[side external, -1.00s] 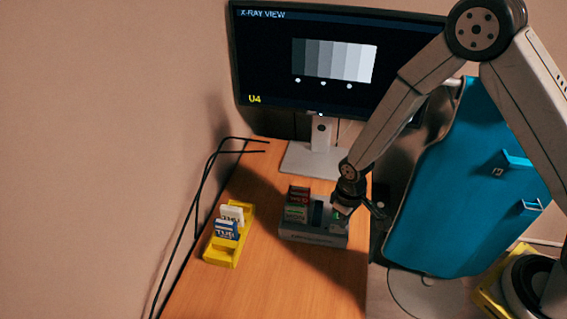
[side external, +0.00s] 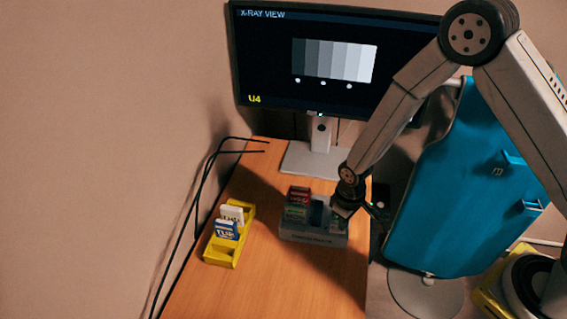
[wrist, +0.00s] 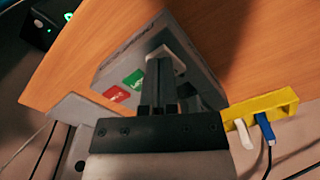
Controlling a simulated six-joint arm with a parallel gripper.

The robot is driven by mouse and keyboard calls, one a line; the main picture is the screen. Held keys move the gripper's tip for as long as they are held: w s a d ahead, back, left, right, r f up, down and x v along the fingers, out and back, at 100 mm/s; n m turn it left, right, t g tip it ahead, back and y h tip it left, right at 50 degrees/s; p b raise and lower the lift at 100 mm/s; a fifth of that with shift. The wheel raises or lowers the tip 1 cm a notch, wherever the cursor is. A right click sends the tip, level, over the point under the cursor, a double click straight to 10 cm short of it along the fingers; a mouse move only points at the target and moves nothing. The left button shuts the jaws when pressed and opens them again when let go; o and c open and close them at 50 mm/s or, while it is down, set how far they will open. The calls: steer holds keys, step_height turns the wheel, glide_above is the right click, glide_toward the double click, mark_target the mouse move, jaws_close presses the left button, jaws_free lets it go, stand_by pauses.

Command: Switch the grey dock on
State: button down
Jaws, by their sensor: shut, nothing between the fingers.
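The grey dock (side external: 312,236) sits on the wooden desk, with lettering on its front face. A red card (side external: 298,194) and a green card (side external: 295,212) stand in its left part. In the wrist view the dock (wrist: 118,60) lies under my gripper, with the green card (wrist: 133,78) and red card (wrist: 116,94) beside the fingers. My gripper (side external: 343,212) is shut and empty, over the dock's right part; its fingers (wrist: 157,62) also show in the wrist view. They hide part of the dock top. A pale piece shows at the fingertips; I cannot tell whether they touch it.
A yellow holder (side external: 222,254) with white and blue cards stands left of the dock. A monitor (side external: 270,80) reading "X-RAY VIEW" and "U4" stands behind. Black cables run along the desk's left edge. A blue padded board (side external: 450,190) stands right. The front desk is clear.

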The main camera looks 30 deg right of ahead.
steer(key=shift+f, duration=0.2)
steer(key=shift+r, duration=3.5)
steer(key=shift+r, duration=0.15)
steer(key=s+d+r+m+t, duration=0.2)
steer(key=s+d+r+m, duration=0.1)
steer(key=s+d+r, duration=0.4)
step_height(320, 180, up, 4)
steer(key=shift+s+d+f+t, duration=0.15)
steer(key=shift+s+t, duration=0.15)
steer(key=shift+s, duration=0.95)
